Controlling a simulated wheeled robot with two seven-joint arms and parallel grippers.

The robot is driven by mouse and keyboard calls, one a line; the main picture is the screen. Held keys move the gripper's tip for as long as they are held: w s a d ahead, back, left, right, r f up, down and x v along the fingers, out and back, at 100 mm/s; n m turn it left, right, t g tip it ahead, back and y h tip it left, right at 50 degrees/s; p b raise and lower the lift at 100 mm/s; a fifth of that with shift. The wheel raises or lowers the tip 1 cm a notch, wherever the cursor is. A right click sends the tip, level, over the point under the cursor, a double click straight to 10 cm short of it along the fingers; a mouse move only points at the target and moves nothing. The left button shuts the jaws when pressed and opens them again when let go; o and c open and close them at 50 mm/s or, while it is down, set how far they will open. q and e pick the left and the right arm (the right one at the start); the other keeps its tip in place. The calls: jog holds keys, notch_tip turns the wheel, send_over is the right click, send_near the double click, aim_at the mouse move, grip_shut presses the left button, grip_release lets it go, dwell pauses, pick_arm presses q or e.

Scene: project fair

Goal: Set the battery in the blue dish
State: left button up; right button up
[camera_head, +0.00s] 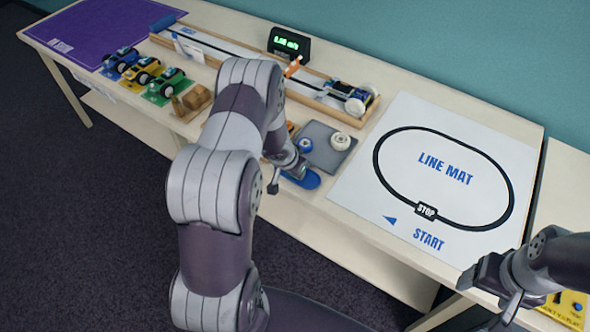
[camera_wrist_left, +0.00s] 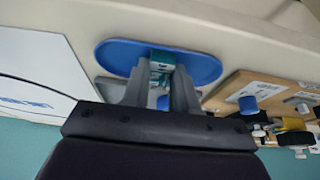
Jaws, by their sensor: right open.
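The blue dish (camera_head: 308,181) lies near the table's front edge, partly hidden by my left gripper in the head view. It shows as a blue oval in the left wrist view (camera_wrist_left: 112,56). My left gripper (camera_head: 284,181) is over the dish, its fingers pointing down. In the left wrist view, my left gripper (camera_wrist_left: 162,72) has its fingers close on both sides of a teal battery (camera_wrist_left: 162,60) and looks shut on it. The battery appears over or in the dish; I cannot tell whether it touches. My right gripper (camera_head: 488,280) is open and empty at the lower right.
A grey tray (camera_head: 318,157) with wheels stands behind the dish. The white line mat (camera_head: 400,170) lies to the right. Small cars (camera_head: 142,72), wooden blocks (camera_head: 196,97) and a long track (camera_head: 222,55) with a display (camera_head: 289,43) are at the left and back.

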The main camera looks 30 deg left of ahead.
pick_arm(q)
jog(key=o, duration=0.4)
jog(key=shift+c, duration=0.2)
jog(key=shift+r+p, duration=0.3)
jog(key=shift+r, duration=0.1)
jog(key=s+d+r+y+p, duration=0.1)
jog(key=s+r+p, duration=0.15)
jog(key=r, duration=0.65)
jog(key=s+d+r+y+p, duration=0.15)
jog(key=s+r, duration=0.25)
jog(key=r, duration=0.4)
jog(key=s+d+r+g+h, duration=0.2)
jog(key=s+d+r, duration=0.3)
jog(key=s+d, duration=0.4)
jog(key=s+g, duration=0.1)
jog(key=s, duration=0.2)
jog(key=shift+s+d+r+n, duration=0.2)
jog(key=shift+r+n, duration=0.1)
jog(key=shift+r, duration=0.1)
